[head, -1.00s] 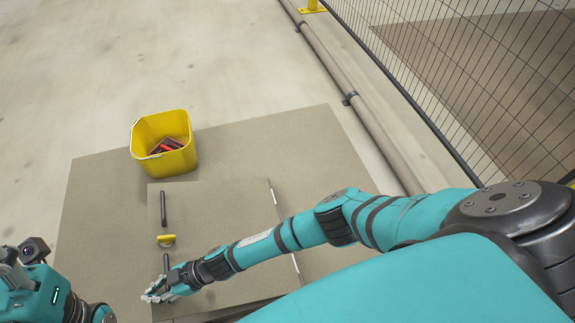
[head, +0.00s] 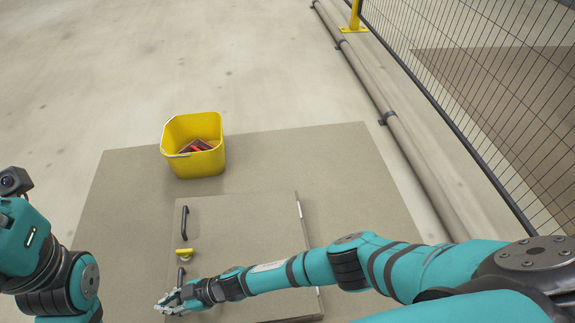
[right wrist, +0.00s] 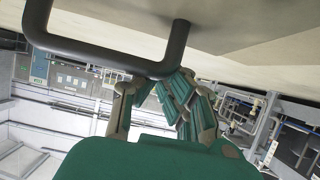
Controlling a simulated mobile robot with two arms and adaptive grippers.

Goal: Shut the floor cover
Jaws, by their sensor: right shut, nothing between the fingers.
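The floor cover (head: 245,220) is a square beige panel lying on or in the larger beige floor area. A dark strip shows along its right edge; I cannot tell if it is flush. Near its left edge are a dark upper handle (head: 185,222), a yellow fitting (head: 184,253) and a dark lower handle (head: 181,274). My right gripper (head: 166,303) is shut and empty, just below the lower handle in the head view. In the right wrist view, a dark bar handle (right wrist: 110,58) crosses close by the fingers (right wrist: 168,98). My left arm shows at the left, its fingers out of sight.
A yellow bucket (head: 194,130) with red and dark items stands just beyond the cover's far edge. A pipe (head: 405,130) and a mesh fence (head: 460,90) run along the right. Bare floor (head: 80,70) lies at the far left.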

